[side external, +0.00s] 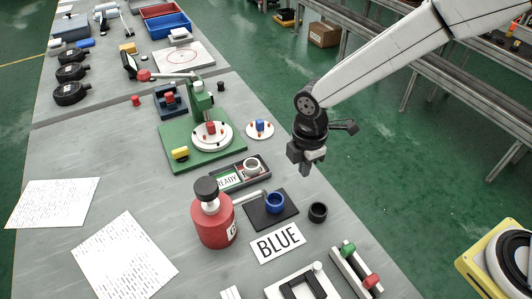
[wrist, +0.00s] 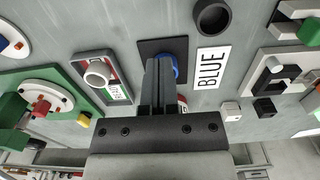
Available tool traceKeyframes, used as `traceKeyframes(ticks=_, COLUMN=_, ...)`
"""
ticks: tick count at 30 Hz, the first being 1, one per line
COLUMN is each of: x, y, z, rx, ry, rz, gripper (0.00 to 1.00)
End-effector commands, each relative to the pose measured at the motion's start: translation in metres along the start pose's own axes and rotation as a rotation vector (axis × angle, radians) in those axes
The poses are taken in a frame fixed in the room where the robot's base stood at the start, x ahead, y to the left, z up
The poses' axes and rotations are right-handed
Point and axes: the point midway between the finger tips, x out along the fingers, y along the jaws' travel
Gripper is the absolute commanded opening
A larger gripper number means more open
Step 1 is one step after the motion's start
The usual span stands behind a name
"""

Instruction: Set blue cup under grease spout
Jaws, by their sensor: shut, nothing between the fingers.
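The blue cup (side external: 275,202) stands upright on a dark square pad (side external: 261,220). The red grease pot (side external: 215,228) with a dark cap stands left of the pad. Its thin grey spout (side external: 250,197) reaches right toward the blue cup; I cannot tell whether its tip is exactly over the cup. My gripper (side external: 306,168) is shut and empty, raised above and behind the cup, apart from it. In the wrist view, my shut fingers (wrist: 160,64) hide part of the blue cup (wrist: 176,58) and most of the spout and pot.
A white cup (side external: 252,164) sits in a dark tray (side external: 218,190) marked READY. A black cup (side external: 318,211) stands right of the pad, behind the BLUE card (side external: 277,243). A green fixture (side external: 178,143) is farther back. Front fixtures (side external: 349,262) and paper sheets (side external: 125,255) flank the area.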

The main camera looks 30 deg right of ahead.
Motion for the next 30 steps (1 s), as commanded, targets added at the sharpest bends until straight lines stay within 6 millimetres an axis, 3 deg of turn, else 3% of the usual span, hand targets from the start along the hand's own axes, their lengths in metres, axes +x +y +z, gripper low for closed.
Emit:
traceKeyframes(ticks=9, x=-0.025, y=0.000, z=0.000, rx=0.000, ry=0.000, rz=0.001, gripper=0.00)
traceKeyframes(ticks=20, x=-0.027, y=0.000, z=0.000, rx=0.038, ry=0.000, rz=0.000, gripper=0.00)
traceKeyframes(ticks=30, x=-0.026, y=0.000, z=0.001, rx=0.366, ry=0.000, rz=0.000, gripper=0.00)
